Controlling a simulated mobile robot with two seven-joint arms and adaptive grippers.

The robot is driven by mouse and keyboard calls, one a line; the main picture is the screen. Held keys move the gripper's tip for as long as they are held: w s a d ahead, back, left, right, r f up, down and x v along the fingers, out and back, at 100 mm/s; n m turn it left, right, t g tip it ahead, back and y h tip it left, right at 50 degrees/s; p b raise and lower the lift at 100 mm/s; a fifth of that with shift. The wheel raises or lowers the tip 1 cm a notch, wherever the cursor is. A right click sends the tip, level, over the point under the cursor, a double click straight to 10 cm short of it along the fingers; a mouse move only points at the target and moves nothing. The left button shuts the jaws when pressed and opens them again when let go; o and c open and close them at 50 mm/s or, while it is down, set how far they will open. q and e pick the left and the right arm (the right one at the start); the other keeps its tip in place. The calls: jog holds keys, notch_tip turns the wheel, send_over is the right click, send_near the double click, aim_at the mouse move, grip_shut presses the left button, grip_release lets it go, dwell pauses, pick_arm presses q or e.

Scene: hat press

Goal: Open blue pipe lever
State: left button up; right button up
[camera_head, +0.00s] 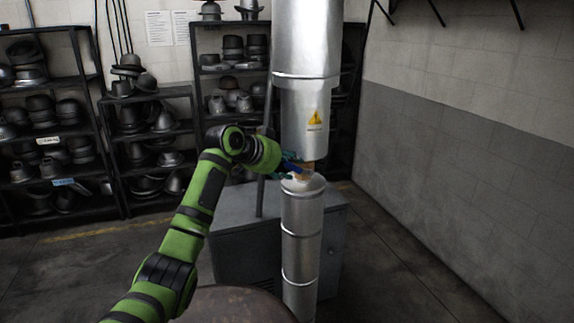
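The silver vertical pipe (303,95) stands in the middle of the view, with a narrower lower section (301,240). A copper-coloured fitting (306,169) shows in the gap between the two sections. A small blue part (292,156), seemingly the lever, is at the left side of this gap. My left gripper (287,170) reaches it from the left, at the end of my green arm. The gripper's fingers are small and overlap the blue part, so I cannot tell whether they are open or shut on it. My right gripper is out of view.
A grey metal cabinet (235,232) stands behind the lower pipe. A brown rounded surface (235,306) is at the bottom edge. Black shelves (88,60) with metal hat moulds line the back wall. The floor at right (410,270) is clear, up to the grey wall (470,170).

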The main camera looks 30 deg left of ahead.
pick_arm(q)
jog(key=v, duration=1.2)
